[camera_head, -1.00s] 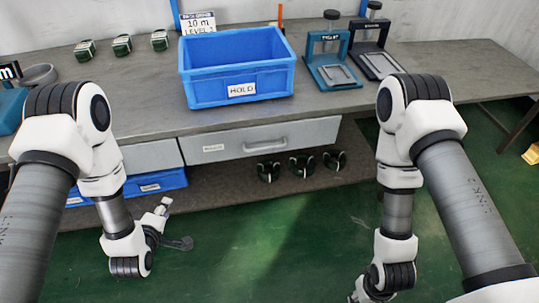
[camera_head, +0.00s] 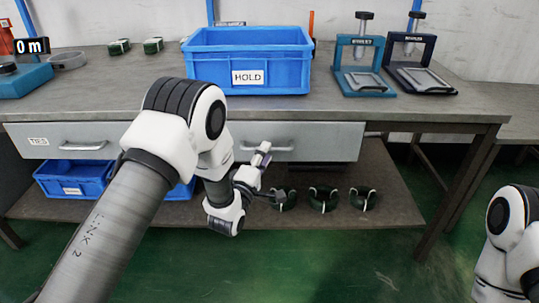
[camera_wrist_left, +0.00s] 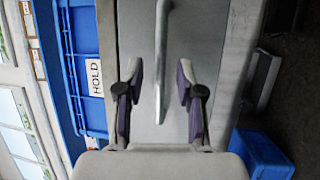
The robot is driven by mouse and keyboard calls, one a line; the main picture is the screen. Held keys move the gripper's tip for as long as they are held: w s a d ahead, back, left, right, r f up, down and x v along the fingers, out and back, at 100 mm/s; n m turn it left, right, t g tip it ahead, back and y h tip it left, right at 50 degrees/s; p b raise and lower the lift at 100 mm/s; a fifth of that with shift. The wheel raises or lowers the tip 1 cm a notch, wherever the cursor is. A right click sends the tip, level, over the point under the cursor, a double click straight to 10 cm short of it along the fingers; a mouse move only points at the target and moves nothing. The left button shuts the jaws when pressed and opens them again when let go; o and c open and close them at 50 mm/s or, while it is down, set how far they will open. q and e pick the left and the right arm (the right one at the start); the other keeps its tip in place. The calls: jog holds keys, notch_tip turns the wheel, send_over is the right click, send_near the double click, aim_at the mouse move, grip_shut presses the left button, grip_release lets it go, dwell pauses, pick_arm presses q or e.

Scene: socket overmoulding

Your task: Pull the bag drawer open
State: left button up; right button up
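The right-hand grey drawer (camera_head: 335,140) under the bench is shut, its front in line with the TIES drawer beside it. Its label is hidden behind my left arm. Its bar handle (camera_head: 284,149) runs sideways and is partly covered by my left gripper (camera_head: 271,174). In the left wrist view, the handle (camera_wrist_left: 160,45) lies between the two spread fingers of my left gripper (camera_wrist_left: 160,82), with gaps on both sides. The fingers look open, apart from the handle. My right gripper is out of view; only part of my right arm shows at the right edge.
The TIES drawer (camera_head: 62,141) is at left. A blue HOLD bin (camera_head: 275,72) and two presses (camera_head: 362,80) stand on the bench. Below, the shelf (camera_head: 400,205) carries several dark coils (camera_head: 323,199) and blue bins (camera_head: 75,180). Green floor in front is clear.

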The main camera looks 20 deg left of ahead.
pick_arm(q)
jog(key=x, duration=0.2)
jog(key=shift+w, duration=0.3)
grip_shut()
jog(key=shift+s, duration=0.15)
